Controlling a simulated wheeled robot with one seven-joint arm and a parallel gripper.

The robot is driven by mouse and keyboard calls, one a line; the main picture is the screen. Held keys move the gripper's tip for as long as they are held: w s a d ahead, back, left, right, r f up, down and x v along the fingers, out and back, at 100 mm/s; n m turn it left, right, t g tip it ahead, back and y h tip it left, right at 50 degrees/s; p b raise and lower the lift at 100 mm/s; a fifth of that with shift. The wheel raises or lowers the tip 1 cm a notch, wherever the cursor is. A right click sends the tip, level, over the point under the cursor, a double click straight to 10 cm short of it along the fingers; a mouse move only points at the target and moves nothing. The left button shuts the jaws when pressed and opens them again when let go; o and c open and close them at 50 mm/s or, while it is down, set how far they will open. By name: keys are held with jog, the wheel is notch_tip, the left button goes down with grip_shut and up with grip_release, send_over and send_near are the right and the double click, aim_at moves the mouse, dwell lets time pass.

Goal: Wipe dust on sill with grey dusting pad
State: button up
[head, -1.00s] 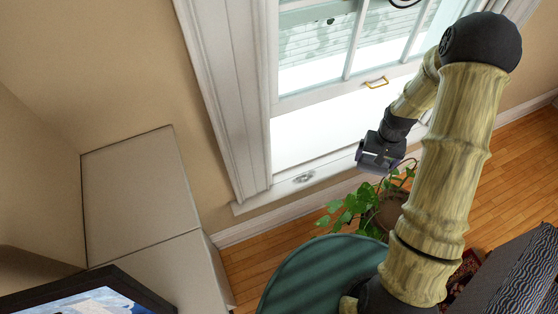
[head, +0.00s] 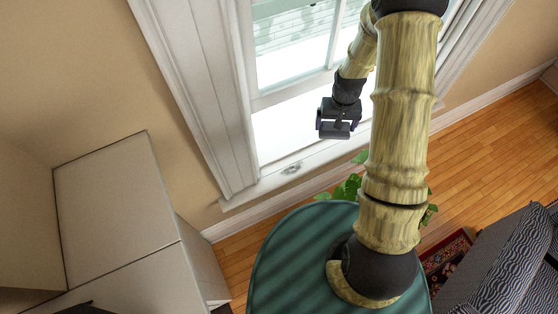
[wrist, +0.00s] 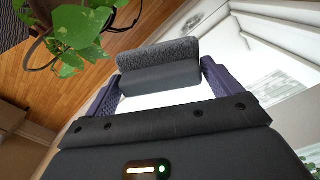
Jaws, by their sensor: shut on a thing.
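The grey dusting pad (wrist: 158,68) is held between the two purple fingers of my gripper (wrist: 160,80) in the wrist view. Its fuzzy grey face is turned away from the palm. In the head view my gripper (head: 337,130) hangs in front of the window, above and to the right of the dust. The dust (head: 291,169) is a small grey patch on the white window sill (head: 262,186), towards its left end. The pad looks apart from the dust. My arm hides the right part of the sill.
A green leafy plant (head: 348,187) stands below the sill, partly behind my arm; it also shows in the wrist view (wrist: 78,30). A pale cabinet (head: 115,200) stands at left. A patterned armchair (head: 505,265) and a red rug (head: 447,252) are at lower right.

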jog(key=a+f+n+b, duration=0.2)
jog(key=a+f+b, duration=0.4)
jog(key=f+b, duration=0.3)
jog(key=a+f+n+b, duration=0.2)
jog(key=a+f+b, duration=0.4)
jog(key=f+b, duration=0.3)
jog(key=a+f+n+b, duration=0.1)
jog(key=a+f+b, duration=0.5)
jog(key=f, duration=0.5)
jog(key=b, duration=0.2)
jog(key=shift+w+f+n+b, duration=0.25)
jog(key=shift+w+n+b, duration=0.15)
jog(key=shift+f, duration=0.1)
